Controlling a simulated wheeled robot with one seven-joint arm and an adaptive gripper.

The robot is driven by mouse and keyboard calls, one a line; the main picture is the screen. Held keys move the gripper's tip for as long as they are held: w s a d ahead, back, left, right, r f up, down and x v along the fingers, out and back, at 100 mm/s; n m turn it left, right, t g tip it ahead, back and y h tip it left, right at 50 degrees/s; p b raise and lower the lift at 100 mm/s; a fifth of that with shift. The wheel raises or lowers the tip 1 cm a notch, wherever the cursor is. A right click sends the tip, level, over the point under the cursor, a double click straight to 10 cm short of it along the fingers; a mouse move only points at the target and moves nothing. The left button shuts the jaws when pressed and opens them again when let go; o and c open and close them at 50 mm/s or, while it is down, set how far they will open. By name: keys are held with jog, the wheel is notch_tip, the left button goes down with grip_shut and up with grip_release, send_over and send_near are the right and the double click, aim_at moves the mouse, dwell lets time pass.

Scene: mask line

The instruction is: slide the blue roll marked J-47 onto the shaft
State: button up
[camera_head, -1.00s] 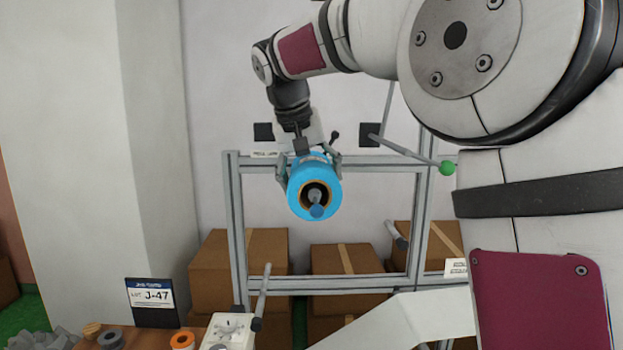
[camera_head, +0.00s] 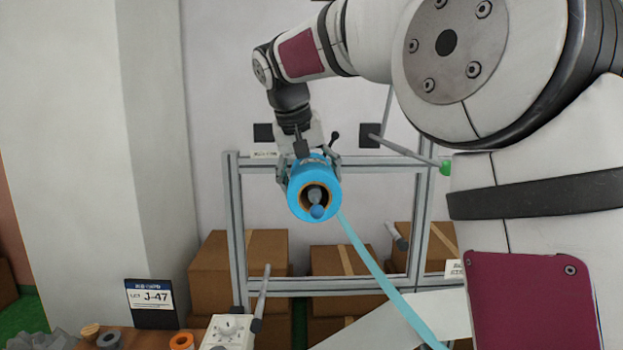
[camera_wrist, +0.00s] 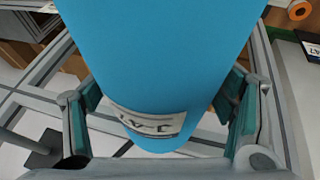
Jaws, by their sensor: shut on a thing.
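The blue roll (camera_head: 327,176) is held at the frame's upper left, its open core facing the head camera. In the wrist view the roll (camera_wrist: 155,55) fills the middle, and its white label (camera_wrist: 150,122) reads J-47, turned over. My gripper (camera_head: 310,168) is shut on the roll, one finger on each side. A shaft with a blue ball tip (camera_head: 318,211) shows in the core, and the tip stands out at the front. The roll is around this shaft; its far end is hidden. A light blue strip (camera_head: 372,262) runs from the roll down to the lower right.
A grey metal frame (camera_head: 234,215) stands before the wall, with another rod ending in a green ball (camera_head: 445,167) at right. Cardboard boxes (camera_head: 240,270) stand behind. A dark J-47 sign (camera_head: 150,304) and small rolls (camera_head: 182,341) are on the bench at lower left.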

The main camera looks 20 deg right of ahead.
jog(key=shift+f, duration=0.3)
dwell(0.4)
jog(key=o, duration=1.5)
